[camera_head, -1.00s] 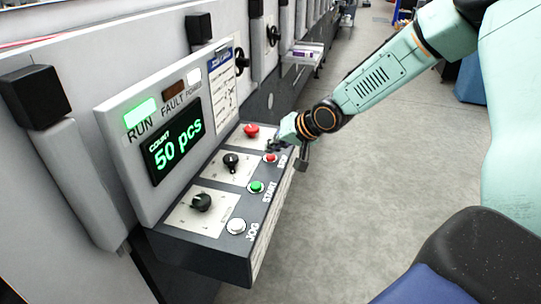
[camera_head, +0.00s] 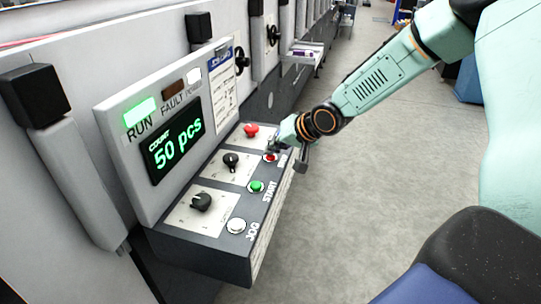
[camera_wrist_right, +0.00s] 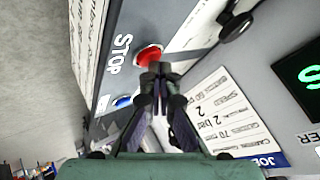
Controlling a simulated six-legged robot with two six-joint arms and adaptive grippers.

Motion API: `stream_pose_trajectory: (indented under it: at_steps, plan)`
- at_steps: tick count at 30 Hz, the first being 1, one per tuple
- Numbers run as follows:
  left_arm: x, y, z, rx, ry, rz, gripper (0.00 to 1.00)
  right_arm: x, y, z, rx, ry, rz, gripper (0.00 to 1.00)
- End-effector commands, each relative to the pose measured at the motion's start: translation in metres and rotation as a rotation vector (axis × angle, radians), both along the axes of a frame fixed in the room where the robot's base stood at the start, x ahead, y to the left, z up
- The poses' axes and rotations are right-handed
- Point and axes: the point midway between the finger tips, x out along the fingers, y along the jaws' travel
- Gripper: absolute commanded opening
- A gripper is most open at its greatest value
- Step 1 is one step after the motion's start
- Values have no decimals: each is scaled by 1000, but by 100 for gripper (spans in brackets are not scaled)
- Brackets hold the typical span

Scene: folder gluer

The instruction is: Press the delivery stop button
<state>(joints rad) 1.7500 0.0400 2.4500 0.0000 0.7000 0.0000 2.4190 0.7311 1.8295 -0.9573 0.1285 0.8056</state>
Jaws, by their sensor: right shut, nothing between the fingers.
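A small red button (camera_head: 270,157) sits beside a STOP label on the sloped control panel (camera_head: 208,245). In the right wrist view the red button (camera_wrist_right: 148,56) shows large next to the word STOP. My right gripper (camera_head: 273,147) is shut and empty, its tips right at this button. In the wrist view the closed fingertips (camera_wrist_right: 159,70) overlap the button's lower edge; whether they touch it I cannot tell. My left gripper is not in view.
A red mushroom button (camera_head: 251,131), black knobs (camera_head: 231,162), a green START button (camera_head: 256,187) and a white JOG button (camera_head: 236,226) are close by. The display (camera_head: 173,143) reads 50 pcs and the green RUN lamp (camera_head: 139,112) is lit. Open floor (camera_head: 370,210) lies right.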

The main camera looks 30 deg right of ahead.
Motion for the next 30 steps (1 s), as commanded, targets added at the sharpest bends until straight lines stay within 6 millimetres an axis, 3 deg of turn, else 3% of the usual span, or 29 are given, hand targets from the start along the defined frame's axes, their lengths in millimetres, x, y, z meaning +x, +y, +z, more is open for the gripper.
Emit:
stream_pose_trajectory:
  at_steps: [21, 30]
  plan:
    - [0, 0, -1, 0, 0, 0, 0, -1, 1, -6, 0, 6, 0, 0]
    - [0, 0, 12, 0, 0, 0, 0, -2, 1, 7, 1, 5, 1, 0]
